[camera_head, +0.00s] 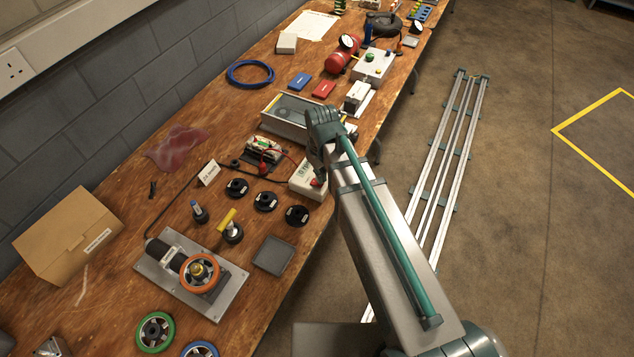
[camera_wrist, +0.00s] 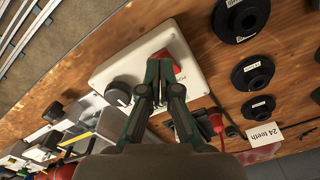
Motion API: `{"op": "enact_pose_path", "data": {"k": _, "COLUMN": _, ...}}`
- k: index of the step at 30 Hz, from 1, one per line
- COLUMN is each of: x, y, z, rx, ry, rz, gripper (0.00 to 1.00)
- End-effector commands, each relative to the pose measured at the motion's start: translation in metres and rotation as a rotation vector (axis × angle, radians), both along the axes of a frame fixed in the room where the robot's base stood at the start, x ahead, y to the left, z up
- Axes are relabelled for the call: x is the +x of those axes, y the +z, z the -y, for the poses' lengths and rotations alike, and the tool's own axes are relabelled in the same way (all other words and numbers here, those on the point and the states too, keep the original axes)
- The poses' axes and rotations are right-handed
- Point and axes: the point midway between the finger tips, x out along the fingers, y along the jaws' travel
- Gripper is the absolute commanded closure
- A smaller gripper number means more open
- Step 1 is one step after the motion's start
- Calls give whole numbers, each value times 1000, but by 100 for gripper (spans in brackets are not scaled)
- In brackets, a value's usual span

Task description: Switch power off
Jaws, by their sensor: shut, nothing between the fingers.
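The switch's position is hidden.
Black discs (camera_head: 266,201) lie left of the box, beside a "24 teeth" card (camera_wrist: 263,135). A battery-like unit with red leads (camera_head: 265,149) stands behind. A motor with an orange wheel (camera_head: 200,272) sits nearer. The floor on the right holds metal rails (camera_head: 445,150).

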Motion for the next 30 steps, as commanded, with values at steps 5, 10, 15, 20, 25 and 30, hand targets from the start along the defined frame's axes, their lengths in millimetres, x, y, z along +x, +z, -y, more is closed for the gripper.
{"op": "enact_pose_path", "data": {"k": 5, "x": 0, "y": -3, "z": 0, "rx": 0, "ry": 0, "rz": 0, "gripper": 100}}
{"op": "enact_pose_path", "data": {"k": 10, "x": 0, "y": -5, "z": 0, "rx": 0, "ry": 0, "rz": 0, "gripper": 100}}
{"op": "enact_pose_path", "data": {"k": 15, "x": 0, "y": -7, "z": 0, "rx": 0, "ry": 0, "rz": 0, "gripper": 100}}
{"op": "enact_pose_path", "data": {"k": 20, "x": 0, "y": -10, "z": 0, "rx": 0, "ry": 0, "rz": 0, "gripper": 100}}
{"op": "enact_pose_path", "data": {"k": 25, "x": 0, "y": -12, "z": 0, "rx": 0, "ry": 0, "rz": 0, "gripper": 100}}
{"op": "enact_pose_path", "data": {"k": 30, "x": 0, "y": -14, "z": 0, "rx": 0, "ry": 0, "rz": 0, "gripper": 100}}
